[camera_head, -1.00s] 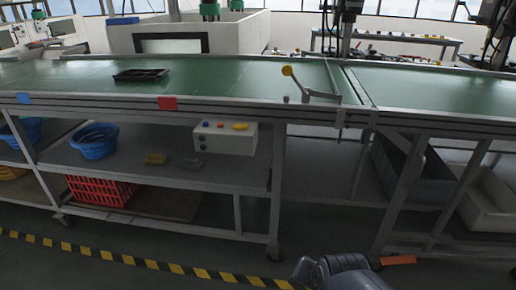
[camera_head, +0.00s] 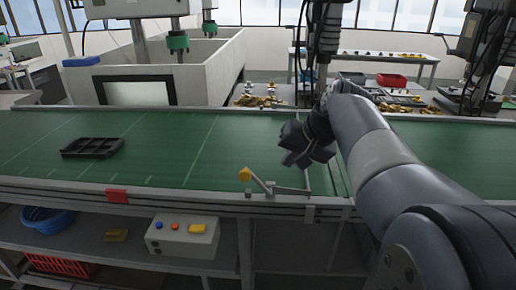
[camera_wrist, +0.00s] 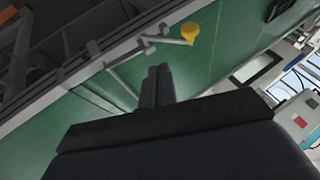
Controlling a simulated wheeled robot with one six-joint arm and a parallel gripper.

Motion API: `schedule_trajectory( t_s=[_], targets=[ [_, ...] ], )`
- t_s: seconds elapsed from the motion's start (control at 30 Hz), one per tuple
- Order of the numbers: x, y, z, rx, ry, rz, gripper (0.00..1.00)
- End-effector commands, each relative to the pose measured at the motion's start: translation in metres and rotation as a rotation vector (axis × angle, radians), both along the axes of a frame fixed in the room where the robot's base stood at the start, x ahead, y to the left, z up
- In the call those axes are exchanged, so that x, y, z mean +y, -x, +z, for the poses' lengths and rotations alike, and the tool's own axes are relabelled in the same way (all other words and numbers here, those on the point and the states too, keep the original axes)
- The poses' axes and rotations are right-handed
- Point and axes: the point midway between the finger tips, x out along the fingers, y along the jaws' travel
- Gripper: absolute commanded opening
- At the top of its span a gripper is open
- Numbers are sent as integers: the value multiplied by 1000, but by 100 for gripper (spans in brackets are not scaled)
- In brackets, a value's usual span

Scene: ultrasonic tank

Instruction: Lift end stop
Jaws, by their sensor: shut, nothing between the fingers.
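The end stop is a grey metal lever (camera_head: 262,184) with a yellow knob (camera_head: 245,174) at its end, mounted at the front rail of the green conveyor (camera_head: 215,150). A flat grey bar (camera_head: 293,191) runs from it to the right along the belt edge. My gripper (camera_head: 290,160) is above the belt, up and to the right of the knob, and apart from it. In the wrist view my gripper's fingers (camera_wrist: 157,72) are together and empty. The yellow knob (camera_wrist: 190,32) and lever (camera_wrist: 165,41) show beyond the fingertips, up and to the right.
A black divided tray (camera_head: 92,147) lies on the belt at the left. A control box (camera_head: 182,236) with coloured buttons stands on the shelf below, near a blue basin (camera_head: 47,220). A white tank (camera_head: 200,65) stands behind the conveyor.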

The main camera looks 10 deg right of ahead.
Motion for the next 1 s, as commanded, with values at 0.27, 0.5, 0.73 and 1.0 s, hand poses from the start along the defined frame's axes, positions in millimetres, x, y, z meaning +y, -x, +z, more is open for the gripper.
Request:
schedule_trajectory(
  t_s=[0.27,0.5,0.73,1.0],
  targets=[
    [6,-13,-15,1,-3,10,0],
    [18,-40,-58,3,-4,8,0],
    [39,-61,-78,-3,-1,11,0],
    [58,-70,-83,-3,-2,6,0]
  ],
)
